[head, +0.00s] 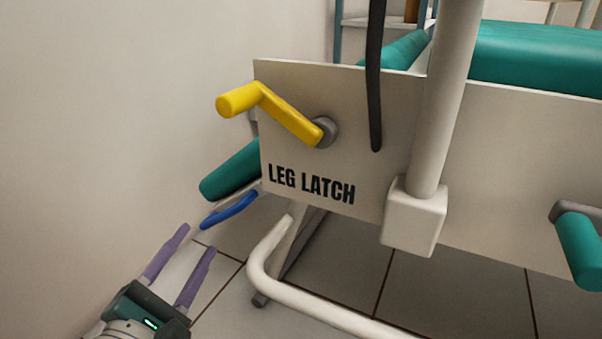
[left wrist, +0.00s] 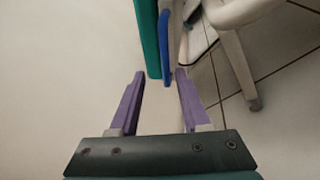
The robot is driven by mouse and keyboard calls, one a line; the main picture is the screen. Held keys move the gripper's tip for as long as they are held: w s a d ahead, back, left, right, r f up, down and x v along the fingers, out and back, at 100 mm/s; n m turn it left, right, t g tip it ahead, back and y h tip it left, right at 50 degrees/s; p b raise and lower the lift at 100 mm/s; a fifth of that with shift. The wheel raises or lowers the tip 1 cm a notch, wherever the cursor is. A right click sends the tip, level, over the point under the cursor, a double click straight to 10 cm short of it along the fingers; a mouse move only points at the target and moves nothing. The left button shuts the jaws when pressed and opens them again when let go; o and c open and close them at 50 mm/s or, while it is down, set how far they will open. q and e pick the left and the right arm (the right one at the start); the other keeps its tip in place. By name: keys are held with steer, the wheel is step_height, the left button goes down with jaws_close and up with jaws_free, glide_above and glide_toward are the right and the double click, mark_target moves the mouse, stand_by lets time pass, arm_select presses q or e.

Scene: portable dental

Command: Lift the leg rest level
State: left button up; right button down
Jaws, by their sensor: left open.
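The leg rest (head: 232,172) is a teal pad that hangs tilted down to the left, below and behind the white panel. A blue bar (head: 230,210) runs along its lower side. In the left wrist view, the teal pad (left wrist: 149,38) and the blue bar (left wrist: 166,50) lie ahead, near the gap between the fingers. My left gripper (head: 181,264) has purple fingers, is open and empty, and is below and left of the blue bar, apart from it. It also shows in the left wrist view (left wrist: 158,88). My right gripper is out of view.
A yellow crank handle (head: 290,115) sits on the white panel (head: 350,165) marked LEG LATCH. A teal handle (head: 579,250) is at the right. A white post (head: 440,110) and a curved floor tube (head: 320,310) stand close by. A plain wall (head: 100,120) bounds the left.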

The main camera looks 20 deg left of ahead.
mark_target(217, 220)
arm_select(q)
steer(key=b+x, duration=0.1)
steer(key=x, duration=0.1)
steer(key=b+x, duration=0.2)
steer(key=x, duration=0.1)
steer(key=b+x, duration=0.2)
steer(key=x, duration=0.1)
steer(key=shift+w+d+f, duration=0.2)
steer(key=shift+d, duration=0.1)
steer(key=shift+s+d, duration=0.2)
steer(key=shift+w+a, duration=0.1)
steer(key=shift+w, duration=0.05)
steer(key=c, duration=0.4)
jaws_close()
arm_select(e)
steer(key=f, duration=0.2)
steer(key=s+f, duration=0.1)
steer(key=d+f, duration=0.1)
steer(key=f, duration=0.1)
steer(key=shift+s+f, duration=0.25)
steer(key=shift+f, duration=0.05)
